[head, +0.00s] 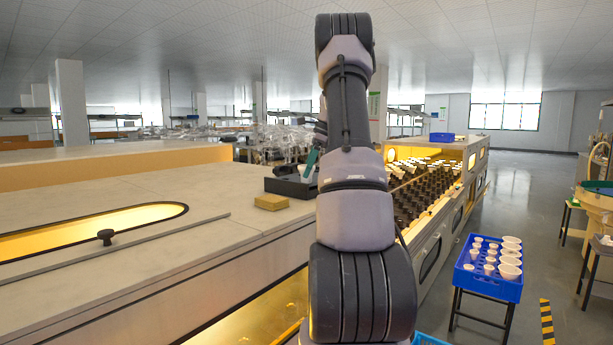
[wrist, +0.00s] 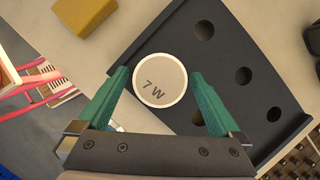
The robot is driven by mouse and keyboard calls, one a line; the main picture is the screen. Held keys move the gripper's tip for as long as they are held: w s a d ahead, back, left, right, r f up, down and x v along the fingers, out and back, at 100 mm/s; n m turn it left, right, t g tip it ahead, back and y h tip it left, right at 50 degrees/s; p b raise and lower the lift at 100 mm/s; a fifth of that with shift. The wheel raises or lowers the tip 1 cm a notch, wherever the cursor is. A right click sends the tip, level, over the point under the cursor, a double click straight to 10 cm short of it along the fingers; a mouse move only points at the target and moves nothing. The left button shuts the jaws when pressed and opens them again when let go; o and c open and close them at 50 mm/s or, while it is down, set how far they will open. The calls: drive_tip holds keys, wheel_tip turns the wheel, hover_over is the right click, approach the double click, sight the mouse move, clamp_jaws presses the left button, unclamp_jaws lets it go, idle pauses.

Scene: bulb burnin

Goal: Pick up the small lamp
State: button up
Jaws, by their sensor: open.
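The small lamp (wrist: 161,81) shows in the wrist view as a round, pale disc with a light rim, marked "7 W". It sits at the near left part of a dark tray with round holes (wrist: 262,68). My gripper (wrist: 161,82) is open, with one green finger on each side of the lamp; whether they touch it I cannot tell. In the head view the dark tray (head: 283,184) stands on the machine top, and a green finger of my gripper (head: 311,163) shows beside my arm. My arm hides much of the gripper there.
A yellow block (head: 271,202) lies left of the tray; it also shows in the wrist view (wrist: 84,14). A conveyor with rows of dark sockets (head: 425,190) runs to the right. A blue crate of white lamps (head: 489,268) stands on a stand at the right, beside open floor.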

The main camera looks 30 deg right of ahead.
drive_tip(key=c, duration=1.3)
